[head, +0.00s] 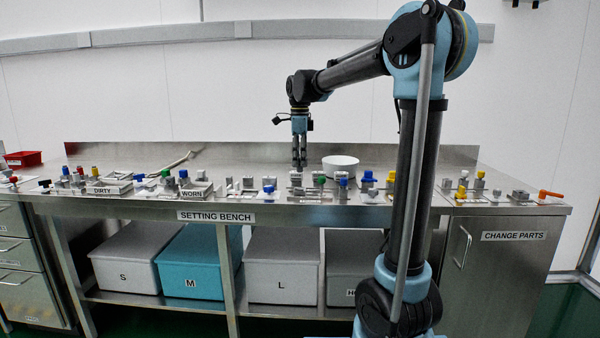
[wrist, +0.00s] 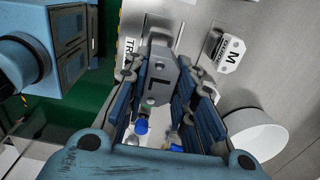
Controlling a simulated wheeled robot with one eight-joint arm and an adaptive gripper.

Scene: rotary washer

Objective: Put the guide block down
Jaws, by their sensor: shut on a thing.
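My gripper (wrist: 166,88) is shut on a grey metal guide block (wrist: 161,72) marked "L", which sits between the two fingers in the wrist view. In the head view my gripper (head: 299,158) points straight down over the middle of the setting bench (head: 300,211). The held block is too small to make out there. Whether it touches the bench cannot be told. A second grey block (wrist: 229,54) marked "M" lies on the metal surface to the right of the held one in the wrist view.
A white round container (head: 341,162) stands just right of my gripper; it also shows in the wrist view (wrist: 258,131). Several small blocks and coloured knobs line the bench front. Plates labelled "DIRTY" (head: 103,190) and "WORN" (head: 191,193) are at left. The rear bench strip is mostly clear.

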